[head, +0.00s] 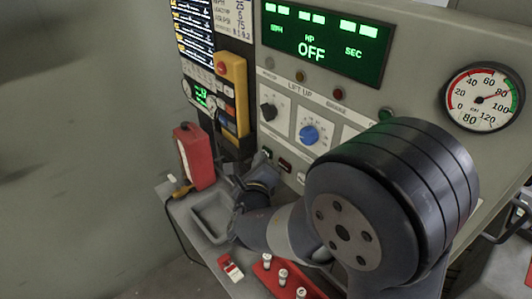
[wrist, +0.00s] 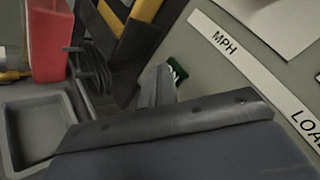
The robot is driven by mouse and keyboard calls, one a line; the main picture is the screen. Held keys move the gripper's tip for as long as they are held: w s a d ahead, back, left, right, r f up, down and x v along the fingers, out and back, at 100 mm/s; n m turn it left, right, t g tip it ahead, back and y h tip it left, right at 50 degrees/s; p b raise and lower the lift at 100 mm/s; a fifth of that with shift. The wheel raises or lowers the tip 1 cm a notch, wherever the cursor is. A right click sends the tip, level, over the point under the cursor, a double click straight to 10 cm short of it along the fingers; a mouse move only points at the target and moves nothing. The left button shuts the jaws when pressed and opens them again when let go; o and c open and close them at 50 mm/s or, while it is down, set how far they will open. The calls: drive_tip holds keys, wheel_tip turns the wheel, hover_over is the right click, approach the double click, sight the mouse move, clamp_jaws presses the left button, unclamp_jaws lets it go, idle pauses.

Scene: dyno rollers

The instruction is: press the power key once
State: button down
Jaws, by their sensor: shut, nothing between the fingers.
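The console panel (head: 330,110) carries a wide display (head: 325,45) that reads OFF in green. In the wrist view a small dark green key (wrist: 176,72) with white lettering, apparently ON, sits on the panel. My fingertips partly cover it, and I cannot tell whether they touch it. My gripper (wrist: 156,86) is shut and empty, pointing at the panel beside this key. In the head view my gripper (head: 235,172) is at the panel's lower left, partly hidden by my wrist.
A black knob (head: 268,110), a blue knob (head: 309,134) and small dark switches (head: 286,165) are on the panel. A yellow pendant (head: 232,80) hangs at the left.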

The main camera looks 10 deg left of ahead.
drive_tip(key=shift+w+d, duration=0.25)
drive_tip(key=shift+s+a, duration=0.15)
idle(0.5)
drive_tip(key=shift+s+a, duration=0.4)
drive_tip(key=shift+s, duration=0.1)
drive_tip(key=s+a+p, duration=0.1)
drive_tip(key=s+a, duration=0.2)
drive_tip(key=shift+s+a, duration=0.1)
drive_tip(key=shift+s, duration=0.3)
idle(0.6)
